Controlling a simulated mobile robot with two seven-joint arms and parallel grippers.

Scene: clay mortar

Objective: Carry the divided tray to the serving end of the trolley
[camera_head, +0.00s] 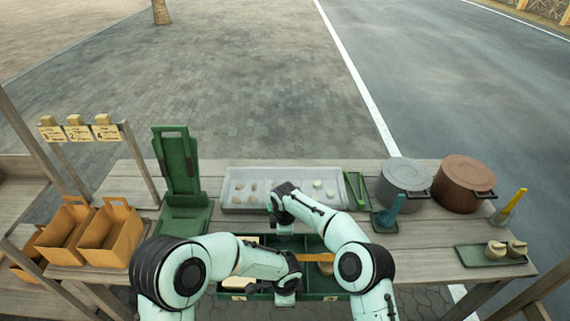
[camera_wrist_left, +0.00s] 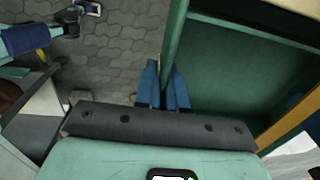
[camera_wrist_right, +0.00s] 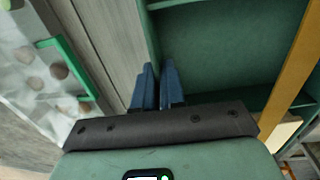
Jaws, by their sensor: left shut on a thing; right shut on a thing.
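The divided tray (camera_head: 322,284) is dark green and lies at the front edge of the trolley, in the middle of the head view. My left gripper (camera_head: 285,298) is shut on its near wall. In the left wrist view the blue fingers (camera_wrist_left: 165,88) straddle that green wall (camera_wrist_left: 178,30). My right gripper (camera_head: 284,232) is shut on the far wall, and its fingers (camera_wrist_right: 158,88) show in the right wrist view. An orange strip (camera_head: 318,257) crosses the tray. Pale pieces (camera_head: 240,282) lie in its left part. My arms hide much of the tray.
Behind the tray is a clear bin (camera_head: 240,205) with round pieces. Two lidded pots (camera_head: 404,178) (camera_head: 462,182) stand right, with a small green tray (camera_head: 475,259) of jars. A green stand (camera_head: 178,170) and cardboard carriers (camera_head: 110,238) are left. Bare boards (camera_head: 425,240) lie between.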

